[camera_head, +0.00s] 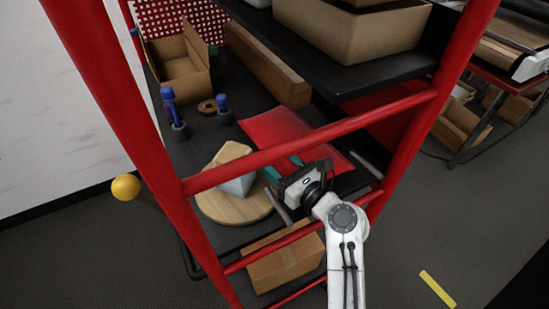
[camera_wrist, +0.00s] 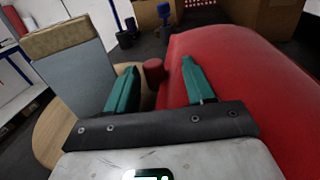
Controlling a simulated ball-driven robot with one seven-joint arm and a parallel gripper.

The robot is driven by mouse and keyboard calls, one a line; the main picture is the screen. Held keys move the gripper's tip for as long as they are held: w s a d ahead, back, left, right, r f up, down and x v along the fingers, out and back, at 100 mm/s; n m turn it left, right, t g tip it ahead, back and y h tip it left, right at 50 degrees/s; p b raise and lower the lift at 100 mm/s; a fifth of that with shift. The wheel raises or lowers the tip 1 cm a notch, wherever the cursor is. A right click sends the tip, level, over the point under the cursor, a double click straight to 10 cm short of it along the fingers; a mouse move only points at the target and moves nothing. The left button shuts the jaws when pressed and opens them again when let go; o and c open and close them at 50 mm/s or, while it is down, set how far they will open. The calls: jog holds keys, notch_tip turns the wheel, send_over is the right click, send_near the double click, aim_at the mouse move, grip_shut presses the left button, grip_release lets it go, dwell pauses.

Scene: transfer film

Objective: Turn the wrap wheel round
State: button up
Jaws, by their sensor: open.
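The wrap wheel (camera_head: 235,208) is a round wooden disc on the black shelf, and its edge shows in the wrist view (camera_wrist: 48,132). A grey-blue block with a tan top (camera_head: 236,174) stands on it, and it shows at the left in the wrist view (camera_wrist: 75,75). A short red peg (camera_wrist: 153,72) shows between my fingers in the wrist view, near the disc's edge. My gripper (camera_head: 284,168) is open, with its teal fingers beside the disc's right side. It appears empty, and I cannot tell whether a finger touches the peg.
A red cushion-like sheet (camera_head: 280,128) lies close right of my gripper. Red frame bars (camera_head: 310,143) cross in front of the shelf. Blue-topped tools (camera_head: 170,105), a small brown ring (camera_head: 207,107) and an open cardboard box (camera_head: 178,72) stand farther back.

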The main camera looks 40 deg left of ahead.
jog(key=d, duration=0.3)
jog(key=s+d, duration=0.1)
jog(key=d, duration=0.5)
jog(key=shift+s+d, duration=0.2)
jog(key=shift+s+d+f, duration=0.1)
jog(key=shift+s, duration=0.1)
jog(key=shift+c, duration=1)
jog(key=s+d+t, duration=0.1)
jog(key=s+d, duration=0.1)
jog(key=s+d+m+t+b, duration=0.1)
jog(key=s, duration=0.1)
jog(key=shift+d+m+h, duration=0.3)
jog(key=shift+d, duration=0.1)
jog(key=c, duration=0.6)
jog(key=shift+s+d+r+t, duration=0.1)
jog(key=shift+s+r+t, duration=0.1)
jog(key=shift+t, duration=0.1)
jog(key=shift+c, duration=0.6)
jog(key=shift+w+a, duration=0.15)
jog(key=shift+a, duration=0.2)
grip_shut()
jog(key=x, duration=1.3)
jog(key=shift+f, duration=0.1)
